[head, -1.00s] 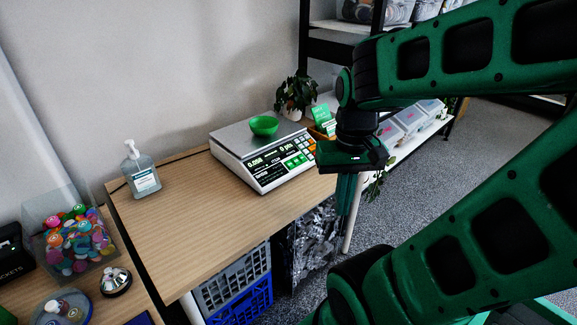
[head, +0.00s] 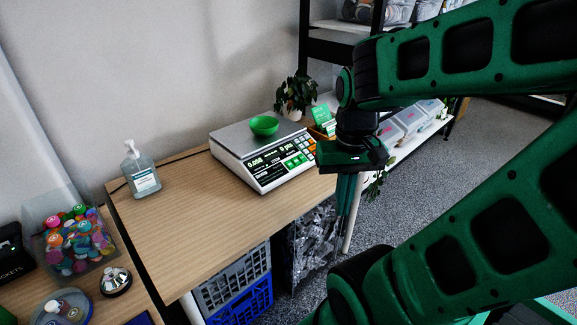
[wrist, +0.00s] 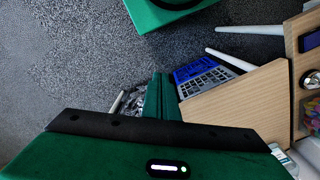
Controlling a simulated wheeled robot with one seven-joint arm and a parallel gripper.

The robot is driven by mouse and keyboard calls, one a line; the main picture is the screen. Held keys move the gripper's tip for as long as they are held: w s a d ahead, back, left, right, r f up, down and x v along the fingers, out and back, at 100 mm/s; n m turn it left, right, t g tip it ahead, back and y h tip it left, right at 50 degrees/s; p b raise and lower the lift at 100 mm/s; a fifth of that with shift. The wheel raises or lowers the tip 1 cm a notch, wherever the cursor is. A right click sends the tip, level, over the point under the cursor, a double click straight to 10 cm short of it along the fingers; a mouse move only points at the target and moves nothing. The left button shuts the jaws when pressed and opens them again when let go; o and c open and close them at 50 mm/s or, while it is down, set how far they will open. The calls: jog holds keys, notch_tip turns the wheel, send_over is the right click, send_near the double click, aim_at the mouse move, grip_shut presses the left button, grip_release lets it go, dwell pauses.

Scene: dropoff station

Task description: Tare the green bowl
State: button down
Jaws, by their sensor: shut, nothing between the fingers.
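The green bowl (head: 264,125) sits upright on the metal pan of the white scale (head: 240,140), towards the back of the wooden table. The scale's front panel faces the camera, with lit displays that seem to read 0.056 on the left, and several white, green and orange keys. My gripper (head: 345,212) points down just off the right edge of the table, to the right of the scale and apart from it. It is shut and empty. In the wrist view, its closed fingers (wrist: 161,98) show above the floor beside the table; the bowl is not seen there.
A sanitizer bottle (head: 141,170) stands on the table's left. A potted plant (head: 294,92) and a small green card (head: 322,117) are behind the scale. Crates (head: 236,293) sit under the table. A tub of colourful items (head: 76,240) and a bell (head: 115,281) are at lower left. The table's front is clear.

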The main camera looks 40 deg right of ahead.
aim_at(290, 164)
dwell(0.3)
jog(key=w+d+f+n+t+y, duration=0.1)
jog(key=w+d+f+n+t, duration=0.2)
jog(key=w, duration=0.8)
jog(key=w+d+f+t+y, duration=0.2)
jog(key=w+f+t, duration=0.15)
jog(key=w, duration=0.85)
jog(key=w+d+m+t+h, duration=0.1)
jog(key=w+d+m+t, duration=0.2)
jog(key=w+d+t, duration=0.4)
jog(key=shift+w+d, duration=0.85)
jog(key=shift+d, duration=1.5)
jog(key=shift+f, duration=0.15)
jog(key=shift+w+a+f, duration=0.1)
jog(key=shift+w+f, duration=0.5)
jog(key=shift+f, duration=0.75)
jog(key=shift+w+f, duration=0.6)
jog(key=shift+f, duration=0.7)
jog(key=shift+w+a+f, duration=0.1)
jog(key=shift+w+f, duration=0.5)
jog(key=shift+f, duration=0.75)
